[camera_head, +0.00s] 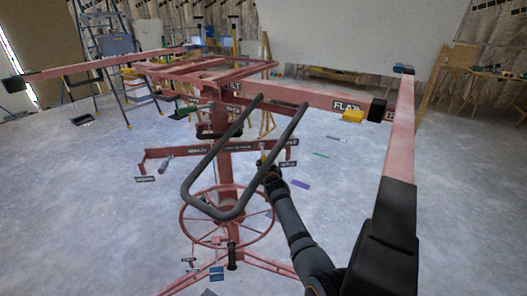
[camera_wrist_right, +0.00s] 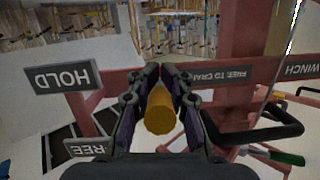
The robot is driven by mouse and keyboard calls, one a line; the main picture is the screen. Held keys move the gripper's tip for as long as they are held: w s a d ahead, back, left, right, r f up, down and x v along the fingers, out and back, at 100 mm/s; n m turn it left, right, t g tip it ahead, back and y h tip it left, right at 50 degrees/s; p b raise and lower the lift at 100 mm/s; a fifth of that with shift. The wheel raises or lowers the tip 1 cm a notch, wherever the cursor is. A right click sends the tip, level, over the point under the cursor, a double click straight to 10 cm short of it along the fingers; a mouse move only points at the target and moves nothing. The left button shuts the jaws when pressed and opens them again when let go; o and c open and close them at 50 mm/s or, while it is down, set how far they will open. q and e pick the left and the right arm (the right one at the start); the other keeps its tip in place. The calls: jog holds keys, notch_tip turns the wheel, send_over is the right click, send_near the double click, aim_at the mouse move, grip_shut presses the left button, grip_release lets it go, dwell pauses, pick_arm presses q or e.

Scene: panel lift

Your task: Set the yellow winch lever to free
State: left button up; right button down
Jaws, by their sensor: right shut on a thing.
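The yellow winch lever's round grip (camera_wrist_right: 160,110) sits between the two fingers of my right gripper (camera_wrist_right: 158,90) in the right wrist view. The gripper is shut on it. A HOLD plate (camera_wrist_right: 62,78) stands left of the gripper, with a partly hidden FREE plate (camera_wrist_right: 88,146) below it. I cannot tell exactly which plate the lever lines up with. In the head view my right gripper (camera_head: 268,168) is at the red lift's post, and only a small bit of yellow shows there. My left gripper is not in view.
The red lift has a handwheel (camera_head: 183,222) low down and a black looped handle (camera_head: 220,211) in front of its post. A long red arm with a FLAT label (camera_head: 346,106) crosses above my right arm.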

aim_at(264, 157)
jog(key=r+g+p, duration=0.1)
jog(key=p, duration=0.1)
jog(key=r+g+p, duration=0.1)
jog(key=p, duration=0.1)
jog(key=shift+s+r+p, duration=0.25)
jog(key=shift+p, duration=0.05)
jog(key=shift+r+g+p, duration=0.15)
jog(key=shift+g+p, duration=0.35)
jog(key=shift+p, duration=0.1)
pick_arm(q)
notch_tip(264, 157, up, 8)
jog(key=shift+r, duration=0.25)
pick_arm(e)
jog(key=shift+s+r+g+h, duration=0.15)
jog(key=shift+r+g+h, duration=0.15)
jog(key=shift+g, duration=0.4)
pick_arm(q)
jog(key=shift+p, duration=0.3)
pick_arm(e)
jog(key=c, duration=1.2)
grip_release()
